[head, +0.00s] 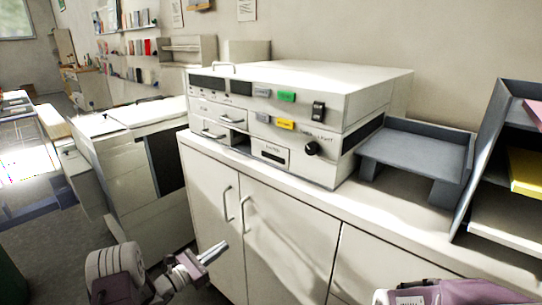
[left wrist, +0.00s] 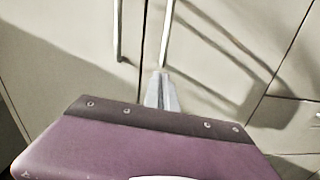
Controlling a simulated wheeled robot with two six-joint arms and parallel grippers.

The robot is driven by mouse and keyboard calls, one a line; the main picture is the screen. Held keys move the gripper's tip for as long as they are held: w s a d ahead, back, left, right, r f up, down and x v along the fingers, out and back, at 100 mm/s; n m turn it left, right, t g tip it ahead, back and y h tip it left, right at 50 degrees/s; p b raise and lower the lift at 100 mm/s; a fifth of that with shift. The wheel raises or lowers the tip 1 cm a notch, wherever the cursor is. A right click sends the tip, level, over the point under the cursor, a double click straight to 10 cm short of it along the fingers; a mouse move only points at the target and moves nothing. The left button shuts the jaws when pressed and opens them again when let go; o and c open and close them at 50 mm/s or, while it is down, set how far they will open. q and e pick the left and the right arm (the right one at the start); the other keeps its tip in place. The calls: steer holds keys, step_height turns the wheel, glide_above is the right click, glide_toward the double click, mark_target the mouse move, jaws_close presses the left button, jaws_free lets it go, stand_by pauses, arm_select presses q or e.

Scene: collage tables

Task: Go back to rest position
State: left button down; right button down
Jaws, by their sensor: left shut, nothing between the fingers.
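My left gripper (head: 214,252) is at the lower left of the head view, in front of the white cabinet doors (head: 290,245). Its fingers are shut with nothing between them. In the left wrist view the closed fingertips (left wrist: 162,90) point toward the cabinet front, near the lower end of a door handle (left wrist: 167,35). I cannot tell whether they touch it. Part of my right arm shows at the bottom right of the head view; its gripper is out of view.
A white machine (head: 370,90) with green and yellow buttons stands on the cabinet top. A grey tray (head: 415,145) and a dark shelf rack (head: 480,150) are to its right. A lower white unit (head: 120,170) stands left, with open floor beyond.

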arm_select(q)
steer(key=s+d+r+m+g+h, duration=0.4)
steer(key=d+r+m+g, duration=0.25)
steer(key=d+r, duration=0.5)
steer(key=s+d+f+m+g+y, duration=0.3)
steer(key=s+d+m+g, duration=0.15)
steer(key=s, duration=0.55)
steer(key=s+d+f+m+g+y, duration=0.2)
steer(key=s+d+m+g, duration=0.3)
steer(key=s, duration=0.5)
steer(key=s+a+f+m+t+y, duration=0.1)
steer(key=s+a+f+m+y, duration=0.3)
steer(key=a, duration=0.5)
steer(key=s+a+f+m+t+y, duration=0.1)
steer(key=a+f+m+t+y, duration=0.1)
steer(key=a+f+m+y, duration=0.35)
step_height(320, 180, up, 22)
steer(key=a+m+p, duration=0.1)
steer(key=a+p, duration=0.1)
steer(key=p, duration=1.8)
steer(key=shift+w+a+y+p, duration=0.3)
steer(key=shift+w+y, duration=0.1)
steer(key=shift+y, duration=0.05)
